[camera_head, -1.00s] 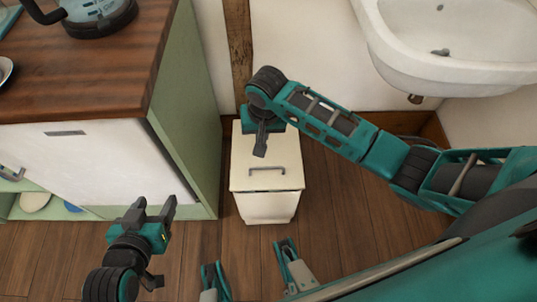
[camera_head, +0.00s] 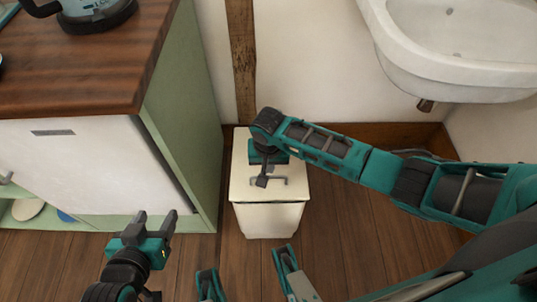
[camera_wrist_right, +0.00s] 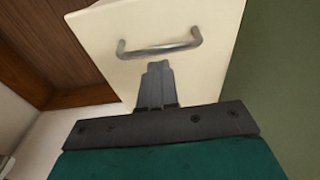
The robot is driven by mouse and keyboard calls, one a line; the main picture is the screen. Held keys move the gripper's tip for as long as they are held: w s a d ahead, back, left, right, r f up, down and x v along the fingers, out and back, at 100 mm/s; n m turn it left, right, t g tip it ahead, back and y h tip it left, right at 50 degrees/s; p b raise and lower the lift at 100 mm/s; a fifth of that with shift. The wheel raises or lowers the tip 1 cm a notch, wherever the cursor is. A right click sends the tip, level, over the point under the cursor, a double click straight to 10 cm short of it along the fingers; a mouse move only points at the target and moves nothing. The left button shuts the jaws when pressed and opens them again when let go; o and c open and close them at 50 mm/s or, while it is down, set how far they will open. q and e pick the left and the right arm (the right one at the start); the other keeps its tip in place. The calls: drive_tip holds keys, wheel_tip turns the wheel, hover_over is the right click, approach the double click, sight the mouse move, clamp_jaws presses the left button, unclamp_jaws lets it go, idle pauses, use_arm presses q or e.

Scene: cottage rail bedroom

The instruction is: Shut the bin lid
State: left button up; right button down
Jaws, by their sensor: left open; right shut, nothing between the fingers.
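The cream bin (camera_head: 270,219) stands on the wood floor against the back wall, with its flat lid (camera_head: 240,185) on top and a metal bar handle (camera_head: 282,182) on the lid. The lid looks down on the bin in the head view. My right gripper (camera_head: 262,183) is shut and empty over the lid, its fingers beside the handle. In the right wrist view the shut fingers (camera_wrist_right: 158,75) point at the lid just short of the handle (camera_wrist_right: 160,48); I cannot tell whether they touch. My left gripper (camera_head: 158,220) is open and empty at lower left, away from the bin.
A green cabinet with a wooden top (camera_head: 90,75) stands close on the bin's left. A white sink (camera_head: 450,50) hangs on the wall at upper right. A wooden post (camera_head: 242,60) rises behind the bin. Floor (camera_head: 350,225) is open right of the bin.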

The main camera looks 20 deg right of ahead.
sight(269, 185)
drive_tip(key=shift+s+a+f, duration=0.1)
drive_tip(key=shift+s+f, duration=0.1)
drive_tip(key=shift+f, duration=0.05)
drive_tip(key=shift+f, duration=0.1)
drive_tip(key=shift+s+a+f, duration=0.1)
drive_tip(key=shift+s+f, duration=0.2)
drive_tip(key=shift+f, duration=0.35)
drive_tip(key=shift+s+a+f, duration=0.1)
drive_tip(key=shift+s+f, duration=0.2)
drive_tip(key=shift+f, duration=0.3)
